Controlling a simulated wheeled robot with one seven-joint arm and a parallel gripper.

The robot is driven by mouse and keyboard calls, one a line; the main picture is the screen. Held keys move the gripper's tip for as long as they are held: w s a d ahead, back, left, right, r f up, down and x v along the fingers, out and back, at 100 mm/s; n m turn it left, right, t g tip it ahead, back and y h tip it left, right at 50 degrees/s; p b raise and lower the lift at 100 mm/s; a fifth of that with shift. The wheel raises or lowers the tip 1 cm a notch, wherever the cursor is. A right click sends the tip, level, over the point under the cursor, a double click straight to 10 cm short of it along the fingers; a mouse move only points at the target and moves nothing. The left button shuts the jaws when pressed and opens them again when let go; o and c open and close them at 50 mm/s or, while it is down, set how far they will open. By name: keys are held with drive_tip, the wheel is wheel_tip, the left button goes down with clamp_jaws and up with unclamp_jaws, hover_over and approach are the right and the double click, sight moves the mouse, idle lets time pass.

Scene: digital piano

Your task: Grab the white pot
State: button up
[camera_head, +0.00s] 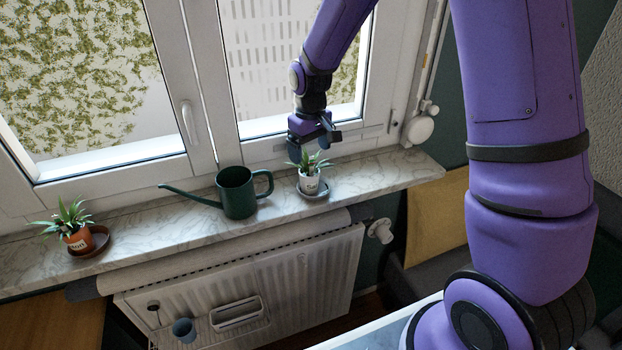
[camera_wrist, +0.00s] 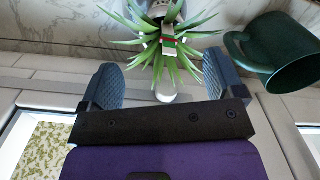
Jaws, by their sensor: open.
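The white pot (camera_head: 309,184) holds a spiky green plant and stands upright on a grey saucer (camera_head: 313,193) on the marble windowsill. In the wrist view the plant's leaves (camera_wrist: 162,44) hide most of the pot, and a red and green label shows among them. My gripper (camera_head: 314,146) is above and just behind the pot, on the window side. Its two blue-grey fingers (camera_wrist: 163,88) are open, with leaf tips and a pale rounded object between them in the wrist view. The fingers are not closed on the pot.
A dark green watering can (camera_head: 238,193) stands left of the pot, its handle towards it; it also shows in the wrist view (camera_wrist: 275,55). A terracotta pot (camera_head: 78,240) with a plant is at the far left. The window (camera_head: 200,110) is close behind. The sill (camera_head: 385,172) right of the pot is clear.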

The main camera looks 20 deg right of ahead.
sight(309, 174)
drive_tip(key=f, duration=0.9)
drive_tip(key=shift+s+a+f, duration=0.1)
drive_tip(key=shift+a+f, duration=0.1)
drive_tip(key=c, duration=1.2)
drive_tip(key=shift+o, duration=0.2)
drive_tip(key=shift+r, duration=0.15)
